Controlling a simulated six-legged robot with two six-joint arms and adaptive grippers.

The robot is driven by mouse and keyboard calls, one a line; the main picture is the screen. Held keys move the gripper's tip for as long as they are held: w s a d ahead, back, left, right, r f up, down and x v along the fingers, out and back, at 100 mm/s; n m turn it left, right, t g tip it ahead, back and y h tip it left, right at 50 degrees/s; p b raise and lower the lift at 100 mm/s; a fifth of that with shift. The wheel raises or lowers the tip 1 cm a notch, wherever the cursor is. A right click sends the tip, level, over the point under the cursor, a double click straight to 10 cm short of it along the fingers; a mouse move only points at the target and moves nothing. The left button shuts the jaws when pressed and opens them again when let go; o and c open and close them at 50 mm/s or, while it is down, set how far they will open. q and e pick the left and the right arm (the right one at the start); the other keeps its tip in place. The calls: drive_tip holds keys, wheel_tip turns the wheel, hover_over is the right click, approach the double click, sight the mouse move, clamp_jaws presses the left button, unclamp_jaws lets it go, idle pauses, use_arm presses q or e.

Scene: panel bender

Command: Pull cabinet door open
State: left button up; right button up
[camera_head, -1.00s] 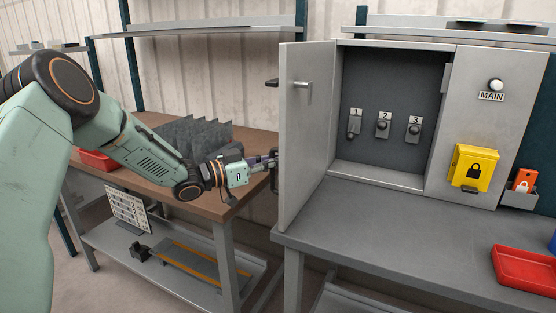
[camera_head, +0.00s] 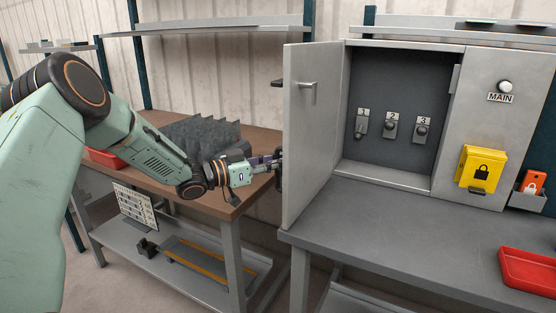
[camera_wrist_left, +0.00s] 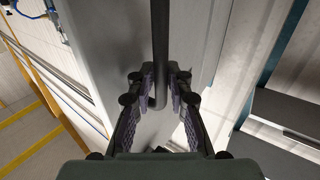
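The grey cabinet door (camera_head: 312,128) stands wide open, swung out to the left, its inner face and small latch lever (camera_head: 309,90) in view. A black bar handle (camera_head: 276,83) sticks out on its far side; the door hides most of it. My left gripper (camera_head: 276,163) is at the lower end of this handle. My right gripper is not in view.
The open cabinet holds three numbered switches (camera_head: 390,127). A yellow lock box (camera_head: 478,168) is on its right front. A red tray (camera_head: 528,270) lies on the grey bench (camera_head: 400,235). A brown table (camera_head: 215,203) with dark grey parts (camera_head: 200,135) stands under my left arm.

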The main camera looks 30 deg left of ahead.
use_arm(q)
drive_tip(key=shift+o, duration=1.4)
drive_tip(key=shift+s+a+r, duration=0.15)
drive_tip(key=shift+r, duration=0.1)
drive_tip(key=shift+w+d+f, duration=0.1)
drive_tip(key=shift+w+d, duration=0.1)
drive_tip(key=shift+w, duration=0.2)
drive_tip(key=v, duration=0.7)
drive_tip(key=shift+s, duration=0.35)
drive_tip(key=shift+w+a, duration=0.1)
drive_tip(key=shift+a, duration=0.05)
drive_tip(key=shift+a, duration=0.1)
